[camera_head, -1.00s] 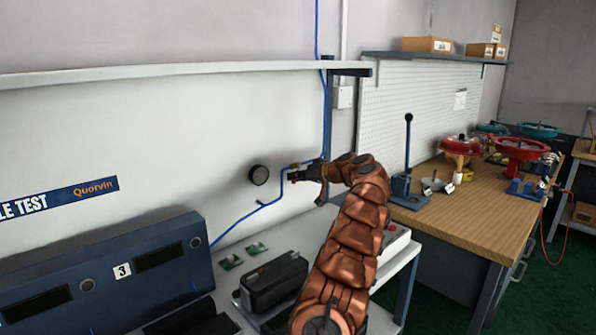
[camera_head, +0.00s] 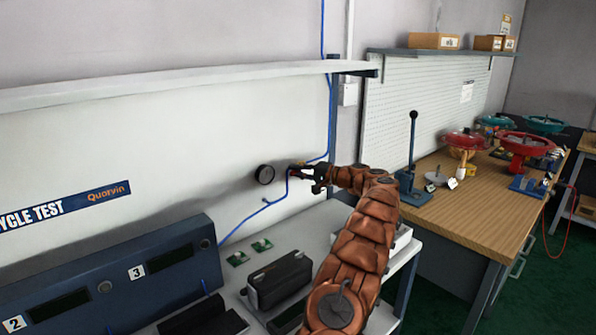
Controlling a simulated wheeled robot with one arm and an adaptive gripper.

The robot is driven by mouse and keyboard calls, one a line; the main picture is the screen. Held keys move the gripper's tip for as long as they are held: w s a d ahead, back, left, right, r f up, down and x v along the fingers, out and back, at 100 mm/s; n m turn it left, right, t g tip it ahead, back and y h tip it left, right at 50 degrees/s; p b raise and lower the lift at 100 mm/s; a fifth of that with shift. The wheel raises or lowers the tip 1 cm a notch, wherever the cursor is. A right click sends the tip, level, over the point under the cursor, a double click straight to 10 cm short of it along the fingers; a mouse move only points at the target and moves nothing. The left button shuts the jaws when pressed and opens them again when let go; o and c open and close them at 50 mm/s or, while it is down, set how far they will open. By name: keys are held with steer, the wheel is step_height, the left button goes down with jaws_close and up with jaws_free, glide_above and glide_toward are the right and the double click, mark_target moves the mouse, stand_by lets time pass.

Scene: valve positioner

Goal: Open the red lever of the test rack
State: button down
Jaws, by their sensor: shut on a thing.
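The red lever (camera_head: 294,173) shows only as a small red patch at the brass fitting on the blue air line, on the white back panel of the test rack (camera_head: 180,130). My gripper (camera_head: 302,173) reaches it from the right and is shut on it. The dark fingers hide most of the lever, so its exact angle is hard to tell. A round black gauge (camera_head: 265,174) sits on the panel just left of the lever.
The rack's bench holds a dark box (camera_head: 280,280), small green boards (camera_head: 262,245) and a blue numbered console (camera_head: 120,275). A wooden workbench (camera_head: 480,210) with a lever press (camera_head: 411,160) and red handwheels (camera_head: 525,144) stands to the right. A shelf runs above the panel.

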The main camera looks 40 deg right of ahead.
steer(key=shift+r+m+t, duration=0.35)
steer(key=shift+m+t, duration=0.05)
steer(key=shift+m, duration=0.5)
steer(key=c, duration=1.1)
jaws_free()
steer(key=shift+c, duration=0.2)
steer(key=v, duration=1.2)
steer(key=shift+d+f, duration=0.1)
